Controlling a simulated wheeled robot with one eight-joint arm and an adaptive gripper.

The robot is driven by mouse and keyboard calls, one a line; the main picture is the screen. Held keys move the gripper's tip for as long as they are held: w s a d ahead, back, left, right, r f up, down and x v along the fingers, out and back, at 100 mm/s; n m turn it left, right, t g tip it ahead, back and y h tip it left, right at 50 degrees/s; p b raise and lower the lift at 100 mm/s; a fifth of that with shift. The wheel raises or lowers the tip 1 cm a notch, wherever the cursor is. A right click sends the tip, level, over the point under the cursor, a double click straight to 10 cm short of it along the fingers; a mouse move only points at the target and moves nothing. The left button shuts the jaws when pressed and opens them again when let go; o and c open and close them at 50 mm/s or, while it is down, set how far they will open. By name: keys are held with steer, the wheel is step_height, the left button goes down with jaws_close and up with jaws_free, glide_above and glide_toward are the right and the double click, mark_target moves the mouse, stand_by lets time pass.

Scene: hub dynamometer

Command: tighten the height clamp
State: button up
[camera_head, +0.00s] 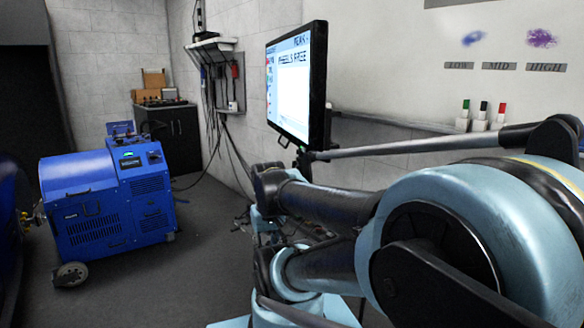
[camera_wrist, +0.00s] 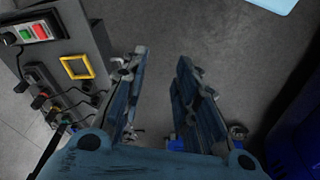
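The height clamp cannot be picked out for certain in either view. A blue wheeled machine (camera_head: 100,200) with a control panel stands on the floor at the left of the head view; its small fittings are too small to name. In the wrist view my gripper (camera_wrist: 161,57) has its two fingers apart, with bare grey floor showing between their tips and nothing held. Small metal parts show between and beside the finger bases, partly hidden by the fingers. My arm hides much of the right of the head view, and my gripper cannot be made out there.
A grey cabinet (camera_wrist: 70,30) with red and green buttons, a yellow frame (camera_wrist: 77,67) and cables stands left of my gripper. A dark blue body (camera_wrist: 297,130) is at the right. A monitor (camera_head: 295,85) stands near the wall. Floor (camera_head: 200,255) beside the blue machine is clear.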

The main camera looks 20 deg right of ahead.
steer(key=w+d+r+n+h, duration=0.3)
steer(key=w+d+r, duration=0.15)
steer(key=w, duration=0.65)
steer(key=w+d+r+n+t+h, duration=0.1)
steer(key=w+d+r+n+h, duration=0.3)
steer(key=w, duration=0.6)
steer(key=w+d+r+n+h, duration=0.2)
steer(key=w+d+r+n, duration=0.3)
steer(key=w, duration=0.6)
steer(key=w+d+f+n+t+h, duration=0.1)
steer(key=w+f+n+h, duration=0.25)
steer(key=w, duration=0.65)
steer(key=w+d+f+n+t+h, duration=0.15)
steer(key=w+f, duration=0.25)
steer(key=w, duration=0.5)
steer(key=w+f+n+t+h, duration=0.1)
steer(key=w+f+n+h, duration=0.25)
steer(key=w, duration=0.65)
steer(key=f+x, duration=0.1)
steer(key=x, duration=1.6)
steer(key=shift+f, duration=0.45)
steer(key=shift+s+g+y, duration=0.15)
steer(key=shift+g+y, duration=0.1)
jaws_close()
